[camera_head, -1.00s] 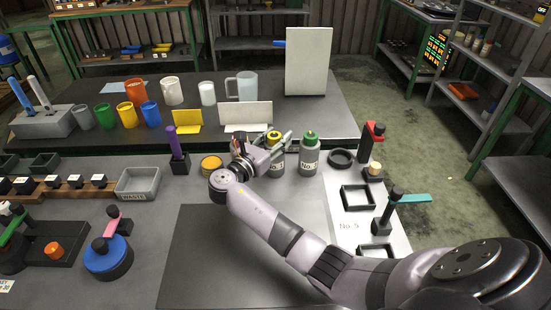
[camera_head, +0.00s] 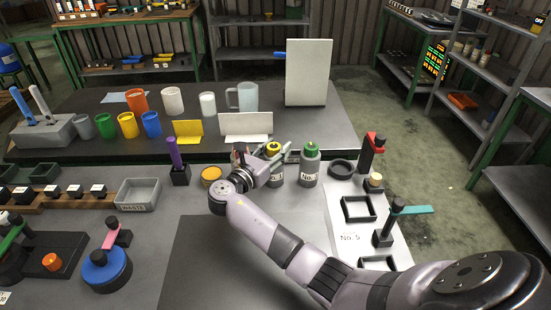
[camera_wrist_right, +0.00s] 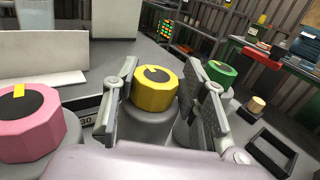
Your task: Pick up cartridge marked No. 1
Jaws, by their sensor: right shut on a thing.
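My right gripper (camera_head: 282,154) is shut on a grey cartridge with a yellow cap (camera_head: 274,148). In the right wrist view, its fingers (camera_wrist_right: 160,100) stand on either side of the yellow cap (camera_wrist_right: 157,88). The cartridge stands upright; its label is partly covered and its number cannot be read. A grey cartridge with a green cap (camera_head: 310,168) stands just to the right, close to a finger; its number is also unclear. A pink-capped cartridge (camera_wrist_right: 28,125) is at the left in the wrist view and mostly hidden by my arm in the head view. My left gripper is out of view.
A white panel with black square frames (camera_head: 358,208) and a black ring (camera_head: 342,168) lies right of the cartridges. A white card (camera_head: 246,123) stands behind. The dark mat in front is clear.

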